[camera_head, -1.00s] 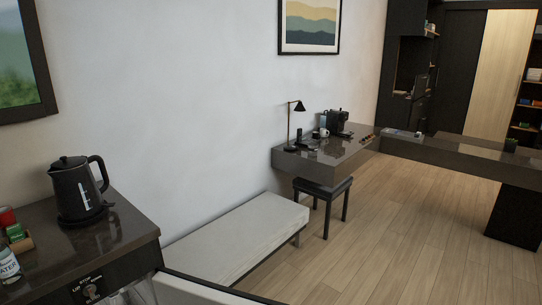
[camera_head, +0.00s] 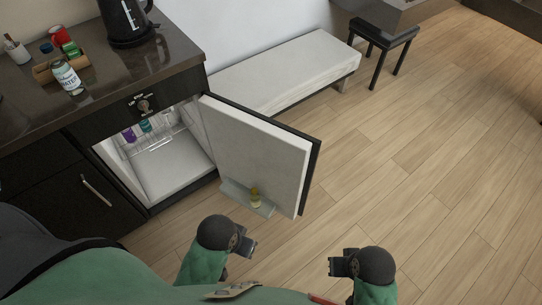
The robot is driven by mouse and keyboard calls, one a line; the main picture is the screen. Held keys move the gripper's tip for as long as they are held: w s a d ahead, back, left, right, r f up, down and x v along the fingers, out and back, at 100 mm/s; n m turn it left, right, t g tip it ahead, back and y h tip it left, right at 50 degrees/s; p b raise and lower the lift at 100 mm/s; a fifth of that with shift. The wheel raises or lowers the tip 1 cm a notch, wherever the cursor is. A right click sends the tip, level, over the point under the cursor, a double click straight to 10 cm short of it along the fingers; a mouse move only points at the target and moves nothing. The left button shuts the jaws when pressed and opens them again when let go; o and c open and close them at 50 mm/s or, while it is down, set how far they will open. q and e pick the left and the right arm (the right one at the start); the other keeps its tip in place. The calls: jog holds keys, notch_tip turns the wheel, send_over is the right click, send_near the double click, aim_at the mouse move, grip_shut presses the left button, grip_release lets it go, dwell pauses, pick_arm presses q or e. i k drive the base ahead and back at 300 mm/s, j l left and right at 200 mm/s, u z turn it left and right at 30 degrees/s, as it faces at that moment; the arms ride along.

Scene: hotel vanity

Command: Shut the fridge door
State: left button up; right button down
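The fridge door (camera_head: 252,150) stands wide open, swung out to the right from the cabinet, with its white inner side facing me. The fridge interior (camera_head: 168,165) is open to view under the counter. My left gripper (camera_head: 250,246) is at the bottom, in front of and below the door, apart from it. My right gripper (camera_head: 338,267) is further right, also apart from the door. Both look empty; their finger openings are too small to tell.
The counter (camera_head: 120,75) above the fridge carries a black kettle (camera_head: 126,20), a water bottle (camera_head: 68,78) and a tray (camera_head: 45,72). A bench (camera_head: 290,70) stands behind the door. The wood floor to the right is clear.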

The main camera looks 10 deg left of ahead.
aim_at(251, 149)
jog(key=i+l, duration=1.3)
jog(key=l, duration=0.15)
jog(key=i+l, duration=0.35)
jog(key=i+l+u, duration=0.15)
jog(key=i+l, duration=0.15)
jog(key=l, duration=0.15)
jog(key=i+l, duration=0.35)
jog(key=i+l+u, duration=0.15)
jog(key=i+l, duration=0.15)
jog(key=l, duration=0.2)
jog(key=l+u, duration=0.1)
jog(key=u, duration=2.75)
jog(key=k+l+z, duration=0.25)
jog(key=k+l, duration=0.35)
jog(key=k, duration=0.15)
